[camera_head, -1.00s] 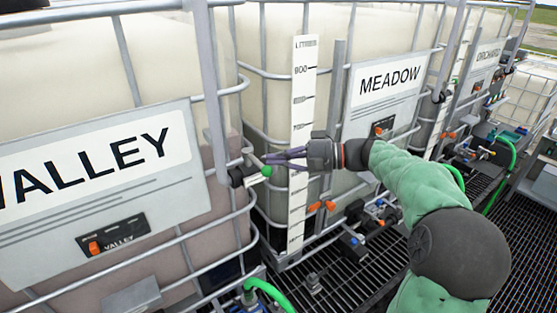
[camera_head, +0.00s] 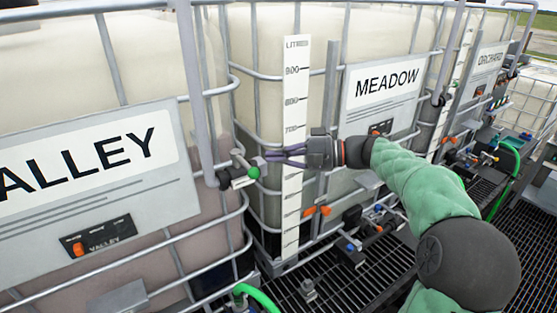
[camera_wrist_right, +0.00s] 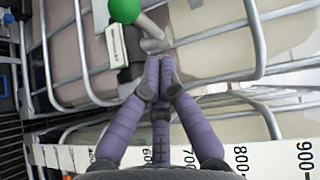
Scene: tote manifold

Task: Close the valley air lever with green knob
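The green knob (camera_head: 253,173) is on a small air valve beside the Valley tank's frame, to the right of the VALLEY sign (camera_head: 95,165). In the right wrist view the knob (camera_wrist_right: 124,10) is at the top, with a grey metal lever (camera_wrist_right: 153,35) running from it towards my fingertips. My right gripper (camera_head: 266,160) is just right of the knob. In the wrist view its purple fingers (camera_wrist_right: 160,82) converge at the lever's end by the dark valve body (camera_wrist_right: 130,72). The fingertips look together with nothing clearly between them; contact with the lever is unclear. My left gripper is not in view.
Metal cage bars (camera_head: 204,105) run close around the valve. A white litre scale (camera_head: 292,120) stands behind my right fingers. The MEADOW sign (camera_head: 387,85) and orange-handled valves (camera_head: 317,211) are to the right. A green hose (camera_head: 258,296) lies below.

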